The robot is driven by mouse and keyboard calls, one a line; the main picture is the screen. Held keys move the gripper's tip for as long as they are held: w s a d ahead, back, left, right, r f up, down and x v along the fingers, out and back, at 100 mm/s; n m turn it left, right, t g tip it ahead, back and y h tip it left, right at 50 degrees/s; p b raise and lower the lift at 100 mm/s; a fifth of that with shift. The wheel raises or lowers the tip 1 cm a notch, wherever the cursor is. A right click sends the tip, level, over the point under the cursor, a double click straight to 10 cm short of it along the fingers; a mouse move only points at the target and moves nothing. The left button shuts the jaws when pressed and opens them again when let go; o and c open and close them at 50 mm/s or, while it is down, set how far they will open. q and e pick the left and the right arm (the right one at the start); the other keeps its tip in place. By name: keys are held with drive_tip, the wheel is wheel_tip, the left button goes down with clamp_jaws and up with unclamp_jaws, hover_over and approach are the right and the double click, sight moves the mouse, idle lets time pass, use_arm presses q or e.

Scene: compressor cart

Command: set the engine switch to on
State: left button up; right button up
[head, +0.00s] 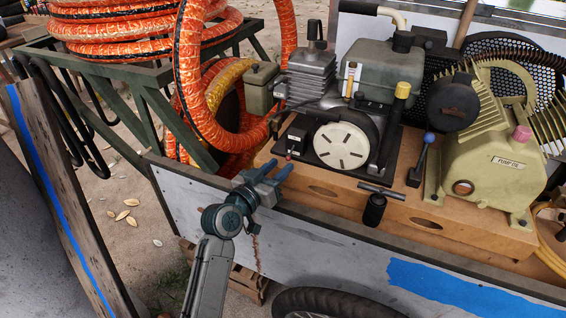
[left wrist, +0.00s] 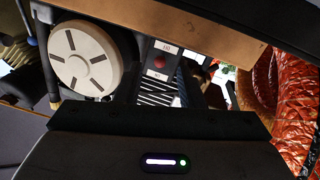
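The engine switch is a small dark box (head: 297,137) at the left front of the engine, with a red tip (head: 289,157) low on its front. In the left wrist view the switch (left wrist: 160,61) shows as a dark panel with a red knob between two small white labels. The lettering is too small to read surely, and I cannot tell the switch position. My left gripper (head: 281,168) is just below and in front of the switch, its two blue fingers apart and empty. A gap to the switch seems to remain. My right gripper is not in view.
The white slotted disc (head: 341,146) is right of the switch. A black T-handle (head: 376,205) and a blue-knobbed lever (head: 422,160) stand further right. Orange hose (head: 207,95) hangs at the left. The cart's grey front wall (head: 330,245) runs below my gripper.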

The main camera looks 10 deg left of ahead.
sight(291, 153)
use_arm(q)
drive_tip(key=shift+x, duration=1.3)
clamp_jaws()
